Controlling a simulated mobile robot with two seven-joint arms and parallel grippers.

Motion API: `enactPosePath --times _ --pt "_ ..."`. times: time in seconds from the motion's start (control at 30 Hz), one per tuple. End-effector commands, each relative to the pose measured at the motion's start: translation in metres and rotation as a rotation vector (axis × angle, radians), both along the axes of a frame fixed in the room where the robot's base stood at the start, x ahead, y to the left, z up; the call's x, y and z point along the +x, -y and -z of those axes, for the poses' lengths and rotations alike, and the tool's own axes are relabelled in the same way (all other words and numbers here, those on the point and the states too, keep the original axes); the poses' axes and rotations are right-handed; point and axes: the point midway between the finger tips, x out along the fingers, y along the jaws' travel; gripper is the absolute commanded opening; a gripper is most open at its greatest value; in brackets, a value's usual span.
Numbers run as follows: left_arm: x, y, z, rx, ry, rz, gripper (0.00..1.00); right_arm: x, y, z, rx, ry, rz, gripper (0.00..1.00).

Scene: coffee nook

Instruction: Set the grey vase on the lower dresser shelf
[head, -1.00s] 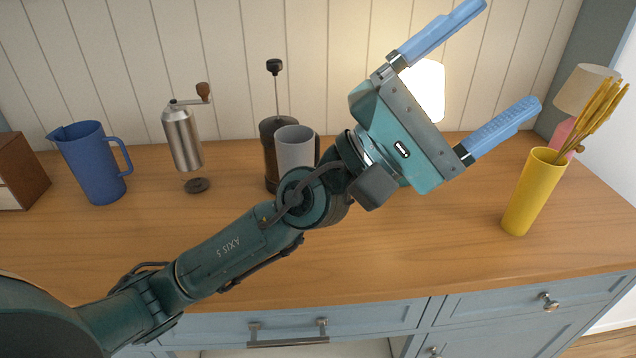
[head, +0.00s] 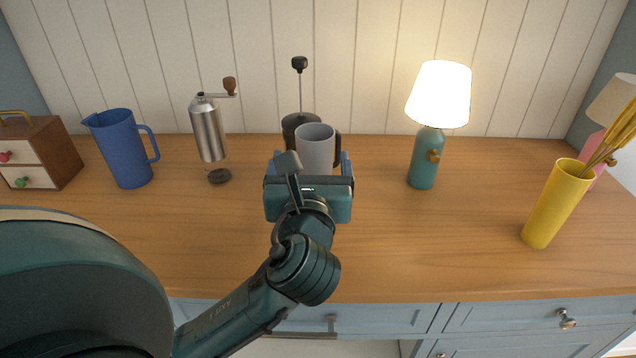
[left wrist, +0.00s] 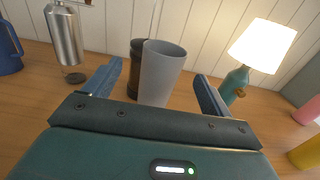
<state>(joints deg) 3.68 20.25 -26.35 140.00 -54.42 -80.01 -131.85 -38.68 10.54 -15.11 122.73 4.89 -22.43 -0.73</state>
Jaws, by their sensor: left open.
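The grey vase (head: 315,146), a plain open-topped tapered cylinder, stands upright on the wooden dresser top (head: 400,250). My left gripper (head: 312,162) is open and in front of it, its blue fingers pointing toward the back wall. In the left wrist view the vase (left wrist: 162,72) shows between the two spread fingers (left wrist: 160,78), with room on both sides and no contact visible. Its base is partly hidden by my gripper in the head view. Below the drawer front a pale area (head: 350,349) shows at the picture's bottom edge; I cannot tell whether it is the lower shelf. My right gripper is not in view.
A French press (head: 291,126) stands close behind the vase. A metal grinder (head: 208,135) and blue jug (head: 122,150) are at left. A teal lamp (head: 425,158) and yellow holder (head: 552,208) are at right. The front middle-right of the top is clear.

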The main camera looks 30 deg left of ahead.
Motion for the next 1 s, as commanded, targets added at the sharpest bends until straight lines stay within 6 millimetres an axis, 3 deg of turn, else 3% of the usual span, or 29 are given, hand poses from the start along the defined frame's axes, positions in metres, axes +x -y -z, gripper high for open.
enactPosePath --times 0.1,0.37,0.63,1.0 --pt "0.018 -0.011 -0.002 0.002 0.003 -0.002 0.84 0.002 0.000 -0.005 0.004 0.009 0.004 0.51" --pt "0.037 -0.022 -0.003 0.000 0.004 0.000 0.84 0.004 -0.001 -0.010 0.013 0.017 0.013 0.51" --pt "0.072 -0.038 -0.005 0.002 0.003 -0.001 0.84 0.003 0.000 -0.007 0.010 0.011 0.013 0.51" --pt "0.079 -0.042 -0.005 0.000 0.002 0.001 0.83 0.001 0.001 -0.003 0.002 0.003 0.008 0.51"
